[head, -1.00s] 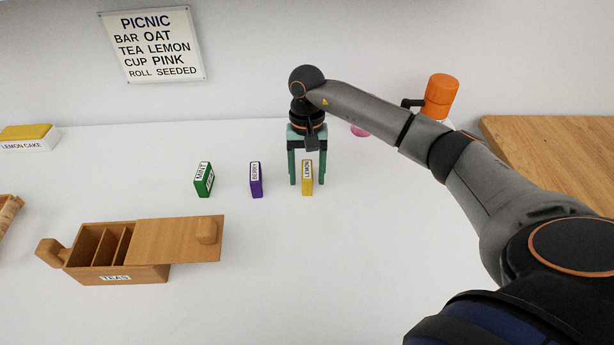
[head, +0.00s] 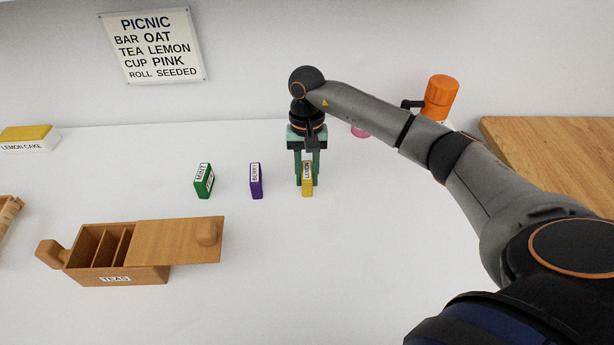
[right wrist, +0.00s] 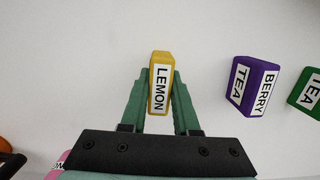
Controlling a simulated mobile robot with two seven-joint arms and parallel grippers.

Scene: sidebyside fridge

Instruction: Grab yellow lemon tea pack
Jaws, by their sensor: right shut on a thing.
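The yellow lemon tea pack (head: 307,182) stands upright on the white table in the head view. Its LEMON label faces up in the right wrist view (right wrist: 160,85). My right gripper (head: 306,180) reaches down from above and is shut on the pack, with one green finger on each side. In the right wrist view the two fingers (right wrist: 160,95) press against the pack's sides. My left gripper is not in view.
A purple berry tea pack (head: 256,181) and a green mint tea pack (head: 203,181) stand to the left. A wooden TEAS box (head: 120,275) with its lid partly slid aside sits at front left. An orange-topped bottle (head: 441,97) stands behind my right arm.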

